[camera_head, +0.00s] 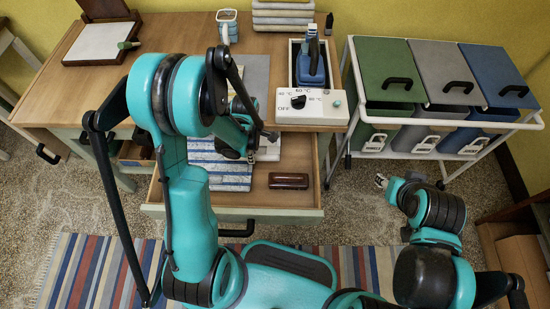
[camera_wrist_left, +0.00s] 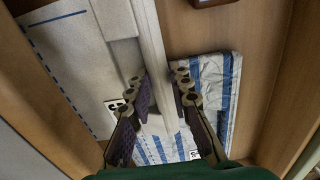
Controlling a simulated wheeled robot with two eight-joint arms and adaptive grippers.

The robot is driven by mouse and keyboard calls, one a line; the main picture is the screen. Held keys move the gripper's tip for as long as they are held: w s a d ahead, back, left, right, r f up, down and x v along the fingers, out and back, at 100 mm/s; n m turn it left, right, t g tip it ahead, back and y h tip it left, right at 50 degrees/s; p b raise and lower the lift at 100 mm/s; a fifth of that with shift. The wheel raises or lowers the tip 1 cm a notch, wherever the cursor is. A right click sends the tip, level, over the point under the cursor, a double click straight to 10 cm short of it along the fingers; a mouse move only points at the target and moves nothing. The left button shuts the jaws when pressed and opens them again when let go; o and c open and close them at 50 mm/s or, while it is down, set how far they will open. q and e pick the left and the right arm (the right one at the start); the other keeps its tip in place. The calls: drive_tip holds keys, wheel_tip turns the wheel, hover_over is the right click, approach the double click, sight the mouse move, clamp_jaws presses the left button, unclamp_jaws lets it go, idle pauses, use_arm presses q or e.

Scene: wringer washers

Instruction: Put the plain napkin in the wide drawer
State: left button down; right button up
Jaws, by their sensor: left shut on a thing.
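The open wide drawer (camera_head: 262,211) pulls out from the desk front. My left gripper (camera_head: 240,152) is down over it, shut on a pale, unpatterned cloth that I take as the plain napkin (camera_wrist_left: 152,40); its narrow edge runs between the fingers (camera_wrist_left: 158,88) in the left wrist view. My arm hides much of it in the head view, and I cannot tell whether it touches the drawer floor. A blue-striped napkin (camera_head: 221,178) lies flat in the drawer, also in the wrist view (camera_wrist_left: 215,85). My right gripper (camera_head: 382,181) is beside the drawer, small and unclear.
A brown case (camera_head: 288,181) lies in the drawer's right part. A whitish cloth with blue lines (camera_wrist_left: 70,60) lies beside the held napkin. An iron (camera_head: 311,66) and a white control panel (camera_head: 312,106) are above on the desk. Lidded bins (camera_head: 393,130) stand right.

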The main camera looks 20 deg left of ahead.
sight(276, 156)
use_arm(q)
drive_tip(key=d, duration=0.2)
drive_tip(key=w+d+b, duration=0.1)
drive_tip(key=d, duration=0.2)
drive_tip(key=w+d, duration=0.1)
drive_tip(key=d, duration=0.2)
drive_tip(key=shift+w, duration=0.1)
drive_tip(key=shift+w+d+b, duration=0.35)
drive_tip(key=shift+d, duration=0.55)
wheel_tip(276, 156, down, 3)
drive_tip(key=shift+b, duration=1.05)
drive_tip(key=shift+f, duration=0.35)
drive_tip(key=shift+r, duration=0.15)
drive_tip(key=c, duration=1.4)
unclamp_jaws()
drive_tip(key=shift+o, duration=0.2)
